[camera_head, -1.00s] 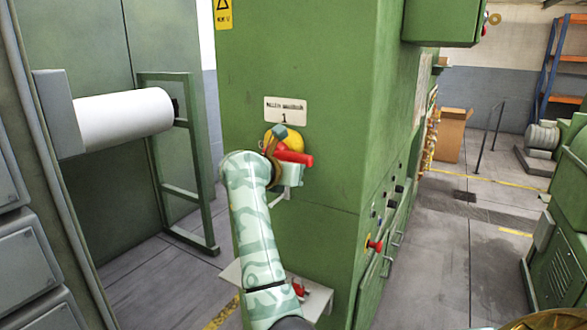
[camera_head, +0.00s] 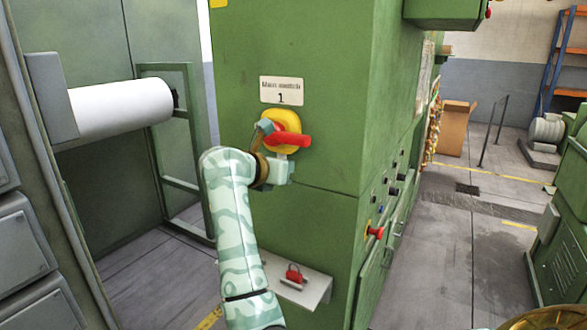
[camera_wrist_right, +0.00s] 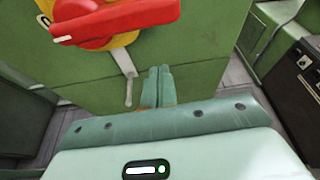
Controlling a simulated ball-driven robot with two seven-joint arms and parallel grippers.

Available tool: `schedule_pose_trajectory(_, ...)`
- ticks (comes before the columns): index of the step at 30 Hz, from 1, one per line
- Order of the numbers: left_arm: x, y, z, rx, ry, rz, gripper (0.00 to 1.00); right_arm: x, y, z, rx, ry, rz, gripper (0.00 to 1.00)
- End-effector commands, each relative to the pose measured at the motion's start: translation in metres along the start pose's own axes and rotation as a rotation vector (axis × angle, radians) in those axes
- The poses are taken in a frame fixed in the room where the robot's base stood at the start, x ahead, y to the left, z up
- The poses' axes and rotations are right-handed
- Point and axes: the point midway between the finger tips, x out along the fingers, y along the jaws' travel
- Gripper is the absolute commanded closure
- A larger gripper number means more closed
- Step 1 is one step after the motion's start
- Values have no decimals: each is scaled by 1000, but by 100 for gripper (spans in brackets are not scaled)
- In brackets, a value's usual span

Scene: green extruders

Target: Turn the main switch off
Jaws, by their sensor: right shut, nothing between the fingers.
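The main switch has a red handle (camera_head: 292,140) on a yellow round plate (camera_head: 287,119), on the front of the green cabinet under a label with a 1. The handle lies about level, its free end to the right. My right gripper (camera_head: 279,171) is just below it, the arm rising from the bottom. In the right wrist view the red handle (camera_wrist_right: 118,20) is at the top, with a "0" mark by its left. My right gripper's fingers (camera_wrist_right: 157,75) are together and empty below the handle. I cannot tell if they touch anything. My left gripper is not in view.
A small shelf (camera_head: 312,287) with a red padlock (camera_head: 294,273) juts from the cabinet (camera_head: 315,60) below the switch. A red knob (camera_head: 375,232) and several buttons are on its right side. Grey floor is open to the right.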

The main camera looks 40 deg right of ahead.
Motion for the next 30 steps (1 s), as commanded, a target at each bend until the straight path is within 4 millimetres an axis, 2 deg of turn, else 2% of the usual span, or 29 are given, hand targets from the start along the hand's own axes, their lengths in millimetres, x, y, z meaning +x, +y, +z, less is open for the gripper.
schedule_pose_trajectory(3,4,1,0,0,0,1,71,-26,1,-1,1,2,5,100)
schedule_pose_trajectory(10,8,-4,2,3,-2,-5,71,-56,0,0,0,2,2,100)
schedule_pose_trajectory(15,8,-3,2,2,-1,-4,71,-61,-1,0,-1,2,1,100)
schedule_pose_trajectory(30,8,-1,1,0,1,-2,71,-61,-1,1,-2,-2,1,100)
